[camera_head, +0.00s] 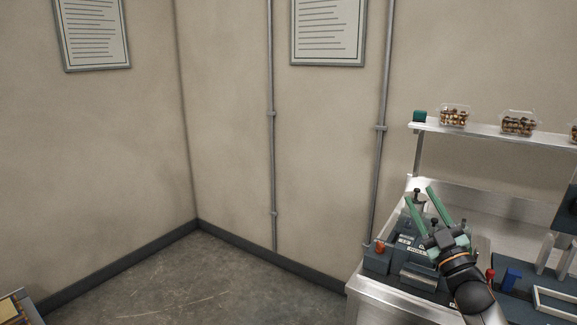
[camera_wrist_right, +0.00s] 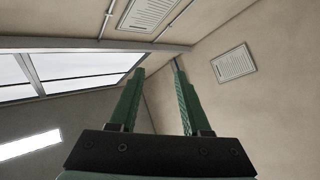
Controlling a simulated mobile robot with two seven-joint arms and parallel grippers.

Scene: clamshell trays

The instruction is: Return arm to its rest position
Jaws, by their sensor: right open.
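My right gripper (camera_head: 419,195) is in the head view at the lower right, above the metal workbench (camera_head: 365,305). Its two green fingers are apart and point up and away. In the right wrist view the gripper (camera_wrist_right: 158,72) shows both green fingers spread with nothing between them, against the walls and a bright window. My left gripper is not in either view.
A dark grey device (camera_head: 418,282) sits on the bench below my right gripper.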

